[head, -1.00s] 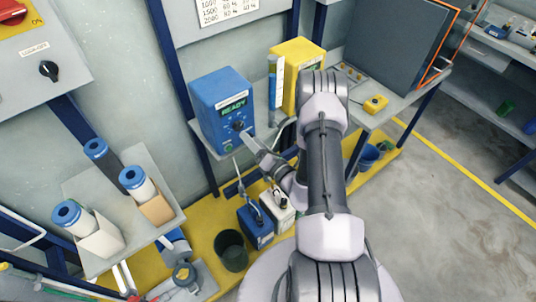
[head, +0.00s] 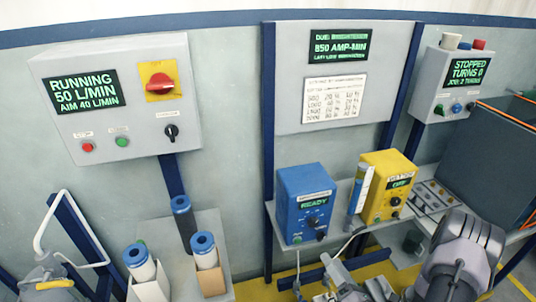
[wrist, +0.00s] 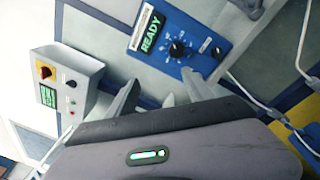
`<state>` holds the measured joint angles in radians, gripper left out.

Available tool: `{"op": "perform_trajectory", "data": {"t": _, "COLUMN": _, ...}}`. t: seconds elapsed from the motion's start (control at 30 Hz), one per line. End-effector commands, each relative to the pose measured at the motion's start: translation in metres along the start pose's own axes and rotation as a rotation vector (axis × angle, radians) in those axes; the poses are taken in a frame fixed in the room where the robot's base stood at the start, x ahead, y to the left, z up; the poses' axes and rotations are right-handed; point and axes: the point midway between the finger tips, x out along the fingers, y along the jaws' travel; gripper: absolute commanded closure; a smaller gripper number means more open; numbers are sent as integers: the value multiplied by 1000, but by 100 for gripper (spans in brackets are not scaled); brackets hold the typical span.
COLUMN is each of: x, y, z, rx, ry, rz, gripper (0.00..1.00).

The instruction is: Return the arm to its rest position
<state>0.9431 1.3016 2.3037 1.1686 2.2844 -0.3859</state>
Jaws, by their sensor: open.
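My gripper (wrist: 163,95) is open in the wrist view, with a finger on each side and nothing seen between them. It points towards the front of the blue box (wrist: 185,35), which has a dial and a READY display. In the head view my arm comes in at the bottom right, and my gripper shows low in the picture below the blue box (head: 305,205). The gap between fingertips and box cannot be judged exactly.
A yellow box (head: 387,190) stands right of the blue one on the shelf. A grey control panel (head: 120,95) reads RUNNING 50 L/MIN. Blue-capped cylinders (head: 204,250) stand at lower left. A large grey cabinet (head: 485,160) is at the right. Hoses (wrist: 300,70) hang near my gripper.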

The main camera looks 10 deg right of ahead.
Motion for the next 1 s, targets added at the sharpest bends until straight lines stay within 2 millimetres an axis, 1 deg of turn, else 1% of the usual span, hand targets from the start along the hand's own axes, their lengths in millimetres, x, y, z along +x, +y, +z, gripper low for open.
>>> {"op": "perform_trajectory", "data": {"t": 0.03, "x": 15, "y": 29, "z": 2, "rx": -64, "ry": 60, "rz": 100, "gripper": 40}}
{"op": "perform_trajectory", "data": {"t": 0.07, "x": 24, "y": 54, "z": 1, "rx": -116, "ry": 115, "rz": 185, "gripper": 40}}
{"op": "perform_trajectory", "data": {"t": 0.1, "x": 33, "y": 94, "z": -5, "rx": -203, "ry": 204, "rz": 314, "gripper": 40}}
{"op": "perform_trajectory", "data": {"t": 0.13, "x": 35, "y": 126, "z": -12, "rx": -276, "ry": 279, "rz": 420, "gripper": 40}}
{"op": "perform_trajectory", "data": {"t": 0.17, "x": 33, "y": 158, "z": -22, "rx": -357, "ry": 358, "rz": 528, "gripper": 40}}
{"op": "perform_trajectory", "data": {"t": 0.2, "x": 24, "y": 198, "z": -38, "rx": -482, "ry": 470, "rz": 675, "gripper": 40}}
{"op": "perform_trajectory", "data": {"t": 0.23, "x": 13, "y": 224, "z": -51, "rx": -581, "ry": 554, "rz": 783, "gripper": 40}}
{"op": "perform_trajectory", "data": {"t": 0.27, "x": -1, "y": 245, "z": -63, "rx": -687, "ry": 634, "rz": 885, "gripper": 40}}
{"op": "perform_trajectory", "data": {"t": 0.3, "x": -23, "y": 266, "z": -78, "rx": -837, "ry": 737, "rz": 1013, "gripper": 40}}
{"op": "perform_trajectory", "data": {"t": 0.37, "x": -56, "y": 283, "z": -96, "rx": -1087, "ry": 877, "rz": 1186, "gripper": 40}}
{"op": "perform_trajectory", "data": {"t": 0.4, "x": -77, "y": 287, "z": -103, "rx": -1267, "ry": 958, "rz": 1285, "gripper": 40}}
{"op": "perform_trajectory", "data": {"t": 0.47, "x": -102, "y": 284, "z": -105, "rx": -1564, "ry": 1054, "rz": 1406, "gripper": 40}}
{"op": "perform_trajectory", "data": {"t": 0.5, "x": -113, "y": 280, "z": -101, "rx": -1771, "ry": 1096, "rz": 1462, "gripper": 40}}
{"op": "perform_trajectory", "data": {"t": 0.57, "x": -120, "y": 274, "z": -90, "rx": -2074, "ry": 1124, "rz": 1508, "gripper": 40}}
{"op": "perform_trajectory", "data": {"t": 0.6, "x": -122, "y": 273, "z": -79, "rx": -2262, "ry": 1122, "rz": 1513, "gripper": 40}}
{"op": "perform_trajectory", "data": {"t": 0.67, "x": -120, "y": 274, "z": -64, "rx": -2505, "ry": 1099, "rz": 1497, "gripper": 40}}
{"op": "perform_trajectory", "data": {"t": 0.7, "x": -119, "y": 277, "z": -55, "rx": 2530, "ry": -1032, "rz": -1415, "gripper": 40}}
{"op": "perform_trajectory", "data": {"t": 0.8, "x": -116, "y": 284, "z": -39, "rx": 2507, "ry": -906, "rz": -1257, "gripper": 40}}
{"op": "perform_trajectory", "data": {"t": 0.83, "x": -115, "y": 285, "z": -37, "rx": 2504, "ry": -888, "rz": -1234, "gripper": 40}}
{"op": "perform_trajectory", "data": {"t": 1.0, "x": -114, "y": 286, "z": -33, "rx": 2500, "ry": -873, "rz": -1210, "gripper": 40}}
